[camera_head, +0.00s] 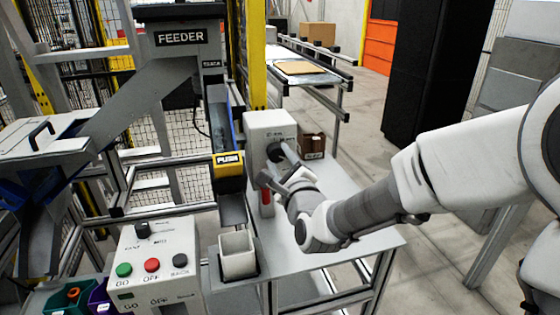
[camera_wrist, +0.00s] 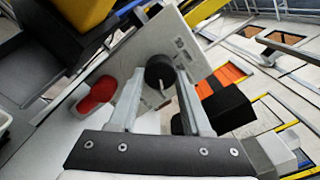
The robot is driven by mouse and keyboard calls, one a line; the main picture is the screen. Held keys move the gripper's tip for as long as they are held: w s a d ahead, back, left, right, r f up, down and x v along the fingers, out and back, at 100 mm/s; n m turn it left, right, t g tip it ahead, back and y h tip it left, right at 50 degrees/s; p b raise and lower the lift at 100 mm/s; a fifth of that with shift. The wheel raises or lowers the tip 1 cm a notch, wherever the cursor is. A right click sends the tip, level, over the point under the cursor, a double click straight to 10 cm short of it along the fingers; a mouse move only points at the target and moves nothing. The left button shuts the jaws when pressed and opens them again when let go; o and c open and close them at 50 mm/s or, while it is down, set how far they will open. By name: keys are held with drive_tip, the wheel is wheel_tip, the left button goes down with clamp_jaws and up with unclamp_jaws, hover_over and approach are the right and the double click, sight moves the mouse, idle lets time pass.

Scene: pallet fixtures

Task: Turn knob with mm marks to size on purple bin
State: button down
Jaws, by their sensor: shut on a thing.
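A white box (camera_head: 268,122) stands on the grey table and carries a dark round knob (camera_head: 276,151) on its front face. In the wrist view the knob (camera_wrist: 158,75) sits between the two fingertips and its pale pointer line shows. My gripper (camera_head: 285,165) is shut on the knob; it also shows in the wrist view (camera_wrist: 160,82). The marks beside the knob are too small to read. The purple bin (camera_head: 98,298) is at the lower left of the head view, partly cut off; no size on it can be read.
A red handle (camera_head: 266,196) is close below the knob. A yellow PUSH block (camera_head: 229,164) and a square cup (camera_head: 238,254) are to the left. A control box (camera_head: 155,262) with buttons and a teal bin (camera_head: 70,297) are at lower left. A brown box (camera_head: 312,145) stands behind.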

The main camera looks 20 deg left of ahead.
drive_tip(key=n+b, duration=0.5)
drive_tip(key=shift+f, duration=0.15)
drive_tip(key=n+b, duration=0.6)
drive_tip(key=shift+n, duration=0.3)
drive_tip(key=n+b, duration=0.3)
drive_tip(key=shift+n+b, duration=0.35)
drive_tip(key=shift+n, duration=0.05)
drive_tip(key=n+b, duration=0.3)
drive_tip(key=shift+n, duration=0.3)
drive_tip(key=shift+r+n+b, duration=0.15)
drive_tip(key=shift+n+b, duration=0.7)
drive_tip(key=shift+n, duration=0.25)
drive_tip(key=shift+r+n+b, duration=0.15)
drive_tip(key=shift+n+b, duration=0.7)
drive_tip(key=shift+n, duration=0.25)
drive_tip(key=shift+c, duration=1.8)
unclamp_jaws()
